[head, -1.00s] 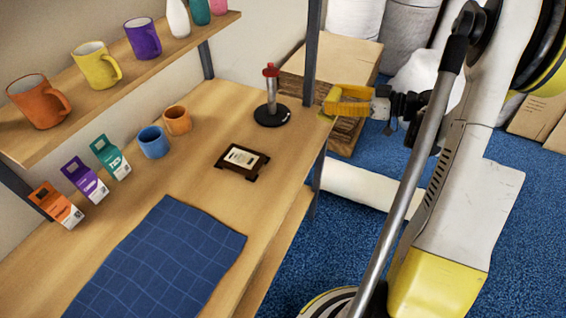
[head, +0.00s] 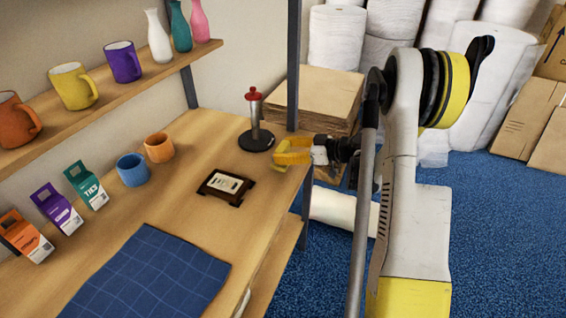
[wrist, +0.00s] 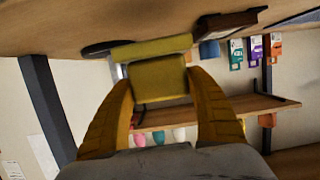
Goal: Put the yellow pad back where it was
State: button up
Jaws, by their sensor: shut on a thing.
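The yellow pad (head: 281,154) is held between the fingers of my gripper (head: 293,151), at the far right corner of the table in the head view. In the wrist view the pad (wrist: 158,78) sits between the two orange fingertips (wrist: 160,88) of my gripper. Its far part shows close to the wooden tabletop; I cannot tell whether it touches. The pad is just right of a black round stand with a red top (head: 256,139).
A dark framed block (head: 226,187), blue cup (head: 132,170), orange cup (head: 158,147) and blue cloth (head: 150,275) are on the table (head: 195,150). A dark post (head: 293,70) rises behind my gripper. A shelf (head: 140,85) holds mugs and vases.

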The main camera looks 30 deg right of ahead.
jog(key=shift+f+b, duration=0.75)
jog(key=shift+f, duration=1.15)
jog(key=shift+s, duration=0.1)
jog(key=shift+f, duration=0.1)
jog(key=o, duration=1)
jog(key=shift+o, duration=0.2)
